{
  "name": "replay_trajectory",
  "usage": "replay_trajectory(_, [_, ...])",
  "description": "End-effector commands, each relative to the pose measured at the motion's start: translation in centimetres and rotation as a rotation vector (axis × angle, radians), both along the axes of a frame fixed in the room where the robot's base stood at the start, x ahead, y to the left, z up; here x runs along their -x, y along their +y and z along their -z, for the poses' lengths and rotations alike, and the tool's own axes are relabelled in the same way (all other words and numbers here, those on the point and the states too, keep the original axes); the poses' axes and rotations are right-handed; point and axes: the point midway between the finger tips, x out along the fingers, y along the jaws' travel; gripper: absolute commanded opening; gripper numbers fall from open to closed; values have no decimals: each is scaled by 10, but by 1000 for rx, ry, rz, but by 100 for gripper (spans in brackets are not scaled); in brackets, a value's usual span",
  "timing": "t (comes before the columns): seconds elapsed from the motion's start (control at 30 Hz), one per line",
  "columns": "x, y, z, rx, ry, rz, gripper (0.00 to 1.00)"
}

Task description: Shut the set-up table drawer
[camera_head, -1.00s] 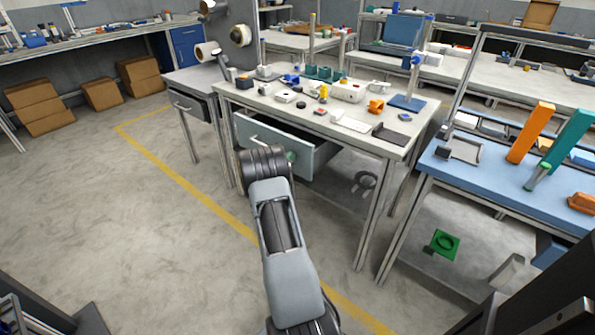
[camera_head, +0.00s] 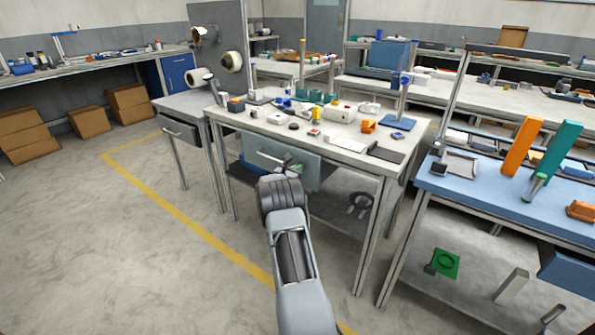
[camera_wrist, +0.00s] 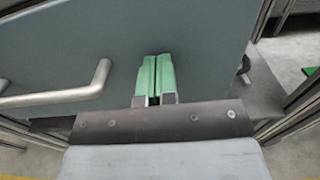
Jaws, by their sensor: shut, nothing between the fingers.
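The set-up table (camera_head: 345,150) stands in the middle with parts on its top. Its drawer's grey-blue front (camera_head: 308,172) sits close under the tabletop edge; whether it is fully flush I cannot tell. The bar handle (camera_head: 270,157) runs across it and also shows at left in the wrist view (camera_wrist: 62,95). My gripper (camera_head: 297,170) is at the drawer front, right of the handle. Its green fingers (camera_wrist: 155,72) are together and empty, pointing at the front panel, apparently at or very near its surface. My arm hides part of the drawer's lower area.
A smaller table with a dark drawer (camera_head: 180,131) stands at left. A blue-topped bench (camera_head: 480,200) is at right, with a green part (camera_head: 445,263) on its lower shelf. The floor (camera_head: 130,250) at left is clear.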

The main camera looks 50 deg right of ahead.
Motion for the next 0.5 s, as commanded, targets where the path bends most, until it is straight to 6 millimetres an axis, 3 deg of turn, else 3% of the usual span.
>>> replay_trajectory(0.1, [2,-7,-7,9,-5,3,0])
replay_trajectory(0.27, [3,-1,-8,10,-5,3,0])
replay_trajectory(0.5, [5,45,-6,7,-1,-5,0])
